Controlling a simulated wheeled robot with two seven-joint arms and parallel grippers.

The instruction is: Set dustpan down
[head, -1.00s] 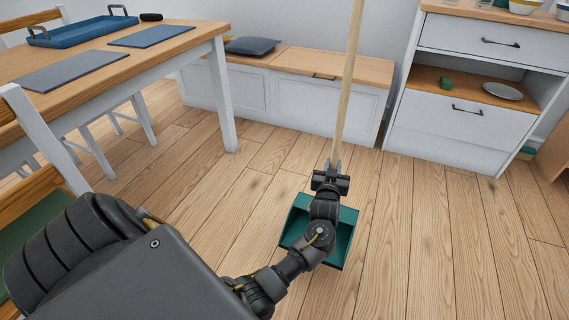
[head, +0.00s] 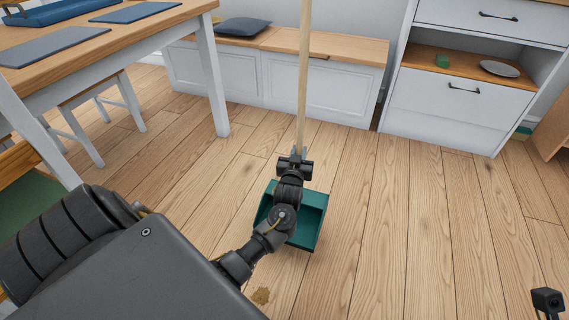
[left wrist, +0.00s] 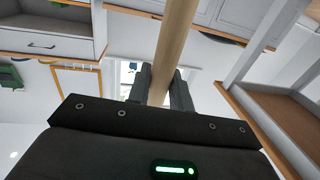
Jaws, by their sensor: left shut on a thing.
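The dustpan has a green pan (head: 311,218) and a long, pale wooden handle (head: 304,80) that stands nearly upright. My left gripper (head: 298,154) is shut on the handle, above the pan. The left wrist view shows the handle (left wrist: 176,40) between the two fingers (left wrist: 160,88). My forearm and wrist hide part of the pan, and I cannot tell whether it touches the floor or hangs just above it. A dark part of what looks like my right gripper (head: 547,300) shows at the lower right corner, apart from the dustpan; its jaws are unclear.
A table (head: 195,18) stands at the left, a white bench (head: 320,90) behind, and a drawer cabinet (head: 445,100) at the back right. The floor right of the dustpan is clear.

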